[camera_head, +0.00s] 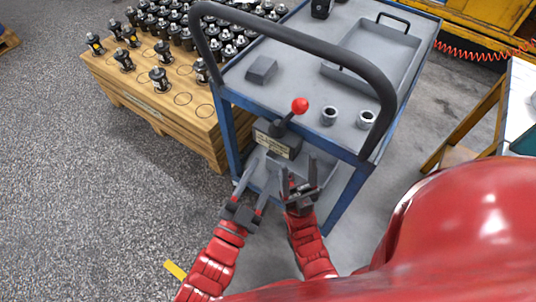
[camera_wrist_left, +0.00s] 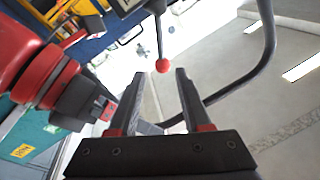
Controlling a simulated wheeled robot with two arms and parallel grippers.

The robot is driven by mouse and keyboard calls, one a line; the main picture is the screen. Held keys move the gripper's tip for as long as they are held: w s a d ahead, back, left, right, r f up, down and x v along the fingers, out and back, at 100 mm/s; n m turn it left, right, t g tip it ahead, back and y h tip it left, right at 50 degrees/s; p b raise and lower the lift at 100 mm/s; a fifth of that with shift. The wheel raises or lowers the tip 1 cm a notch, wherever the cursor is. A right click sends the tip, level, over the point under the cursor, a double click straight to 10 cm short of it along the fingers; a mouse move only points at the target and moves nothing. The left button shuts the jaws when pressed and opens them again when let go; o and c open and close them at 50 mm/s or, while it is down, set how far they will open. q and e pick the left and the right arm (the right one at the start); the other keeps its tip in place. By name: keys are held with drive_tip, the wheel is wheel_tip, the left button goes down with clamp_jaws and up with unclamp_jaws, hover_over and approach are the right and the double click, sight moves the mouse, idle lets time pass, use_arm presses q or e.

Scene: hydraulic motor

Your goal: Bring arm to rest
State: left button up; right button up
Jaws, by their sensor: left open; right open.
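My left gripper (camera_head: 254,192) is open and empty in front of the cart's near end, low beside the lower shelf. In the left wrist view its two fingers (camera_wrist_left: 158,88) stand apart with nothing between them. My right gripper (camera_head: 298,180) is open and empty just to the right of it, also in front of the cart. Both red forearms reach up from the bottom of the head view. A lever with a red ball knob (camera_head: 300,105) stands on the cart's near edge; the knob also shows beyond the left fingers in the left wrist view (camera_wrist_left: 162,65).
The blue and grey cart (camera_head: 290,75) has a black curved handle (camera_head: 300,40), two metal rings (camera_head: 329,115), a grey block (camera_head: 262,70) and a tray (camera_head: 375,55). A wooden pallet (camera_head: 150,100) with several black motor parts stands left. Open floor (camera_head: 80,210) lies at left.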

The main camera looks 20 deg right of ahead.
use_arm(q)
drive_tip(key=shift+s+a+f, duration=0.1)
drive_tip(key=shift+s+a, duration=0.1)
drive_tip(key=shift+s, duration=0.05)
idle(0.4)
